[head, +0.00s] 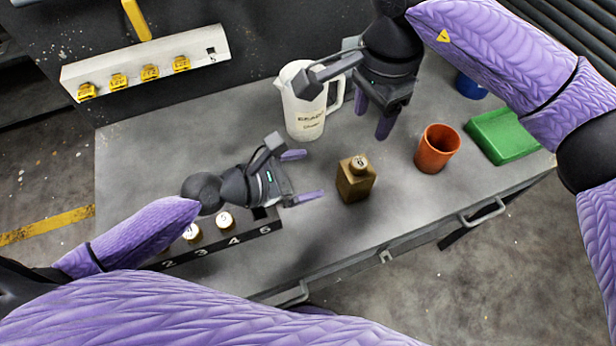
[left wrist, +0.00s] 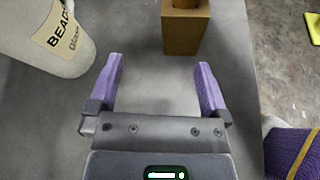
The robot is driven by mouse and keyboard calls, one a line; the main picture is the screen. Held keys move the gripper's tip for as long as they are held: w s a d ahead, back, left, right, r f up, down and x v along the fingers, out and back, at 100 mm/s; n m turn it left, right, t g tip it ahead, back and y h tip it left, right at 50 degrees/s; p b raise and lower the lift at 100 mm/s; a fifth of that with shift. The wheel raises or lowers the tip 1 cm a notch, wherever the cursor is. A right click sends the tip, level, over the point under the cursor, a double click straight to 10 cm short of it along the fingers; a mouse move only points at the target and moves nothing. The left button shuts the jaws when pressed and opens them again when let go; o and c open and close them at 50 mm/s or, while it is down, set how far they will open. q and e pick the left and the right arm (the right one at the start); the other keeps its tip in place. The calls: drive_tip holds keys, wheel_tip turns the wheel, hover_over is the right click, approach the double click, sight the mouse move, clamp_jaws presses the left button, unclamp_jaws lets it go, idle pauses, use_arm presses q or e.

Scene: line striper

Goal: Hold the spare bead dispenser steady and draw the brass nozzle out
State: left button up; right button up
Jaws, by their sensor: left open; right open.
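A brown-gold box-shaped dispenser (head: 355,184) stands upright on the grey bench, right of centre. A round pale-topped piece with a dark mark, which looks like the nozzle (head: 359,163), sits in its top. In the left wrist view the dispenser (left wrist: 184,35) is beyond the fingers, with the lower part of the nozzle (left wrist: 186,3) at the top edge. My left gripper (head: 305,176) is open and empty, left of the dispenser, its fingers pointing toward it. My right gripper (head: 373,118) is open and empty, pointing down behind the dispenser, beside the white jug.
A white jug marked BEADS (head: 304,112) stands behind my left gripper. A numbered rack (head: 215,245) with white-topped pieces lies under my left arm. Bench is clear around the dispenser.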

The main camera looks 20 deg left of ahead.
sight(344, 180)
use_arm(q)
drive_tip(key=shift+s+d+n+g+h, duration=0.2)
drive_tip(key=shift+s+d+n, duration=0.1)
drive_tip(key=shift+d, duration=0.25)
drive_tip(key=shift+s+d+n+g+h, duration=0.2)
drive_tip(key=shift+s+d+n, duration=0.1)
drive_tip(key=shift+d, duration=0.25)
drive_tip(key=x, duration=0.9)
drive_tip(key=shift+w+f, duration=0.1)
drive_tip(key=shift+w, duration=0.05)
